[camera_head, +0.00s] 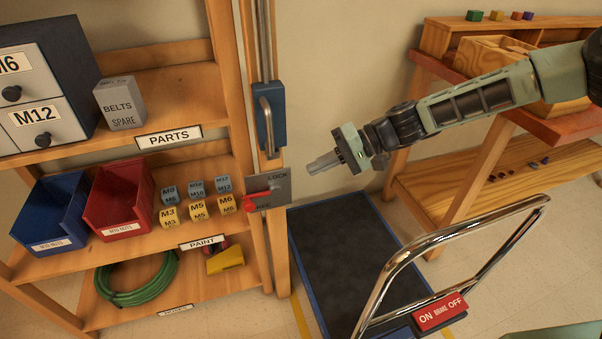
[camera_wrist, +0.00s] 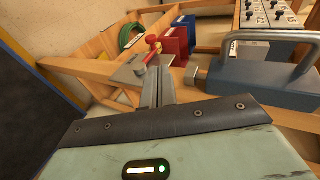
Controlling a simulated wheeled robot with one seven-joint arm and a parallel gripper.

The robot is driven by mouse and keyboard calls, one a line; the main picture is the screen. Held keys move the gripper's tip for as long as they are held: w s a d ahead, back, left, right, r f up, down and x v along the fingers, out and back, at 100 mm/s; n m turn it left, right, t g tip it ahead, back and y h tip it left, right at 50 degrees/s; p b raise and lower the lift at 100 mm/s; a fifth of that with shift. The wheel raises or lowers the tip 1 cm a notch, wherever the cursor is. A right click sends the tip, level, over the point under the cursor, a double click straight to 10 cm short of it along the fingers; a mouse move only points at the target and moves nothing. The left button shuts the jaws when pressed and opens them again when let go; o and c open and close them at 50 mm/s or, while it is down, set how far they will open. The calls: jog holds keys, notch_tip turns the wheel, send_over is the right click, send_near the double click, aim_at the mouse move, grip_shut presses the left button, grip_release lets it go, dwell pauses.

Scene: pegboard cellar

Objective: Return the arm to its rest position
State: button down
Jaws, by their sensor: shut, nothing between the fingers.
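My arm (camera_head: 480,100) reaches in from the right in the head view, pale green with dark joints. My gripper (camera_head: 312,168) points left and is shut with nothing in it. It hangs in free air, right of a grey lock plate (camera_head: 277,181) with a red lever (camera_head: 255,199) on the shelf post. In the wrist view the two fingers (camera_wrist: 157,88) lie together, their tips below the red lever (camera_wrist: 152,44) in the picture. A blue latch block with a handle (camera_wrist: 260,85) is to their right. I cannot tell the exact gap to the plate.
A shelf at left holds a blue bin (camera_head: 50,212), a red bin (camera_head: 118,197), small labelled blocks and a green hose (camera_head: 138,280). A cart with a dark deck (camera_head: 345,250) and chrome handle (camera_head: 450,235) stands below my arm. A wooden workbench (camera_head: 560,125) is behind it at right.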

jog(key=shift+d+r, duration=0.15)
jog(key=shift+d, duration=0.2)
jog(key=s+d+r+n+g+h, duration=0.1)
jog(key=s+r+n+h, duration=0.3)
jog(key=s, duration=0.7)
jog(key=s+r+n+h, duration=0.1)
jog(key=s+h, duration=0.5)
jog(key=s, duration=0.4)
jog(key=s+d+r+t+h, duration=0.2)
jog(key=s+d+r, duration=0.35)
jog(key=s, duration=0.25)
notch_tip(320, 180, up, 12)
jog(key=d+p, duration=0.1)
jog(key=p, duration=1.1)
jog(key=shift+s+t, duration=0.3)
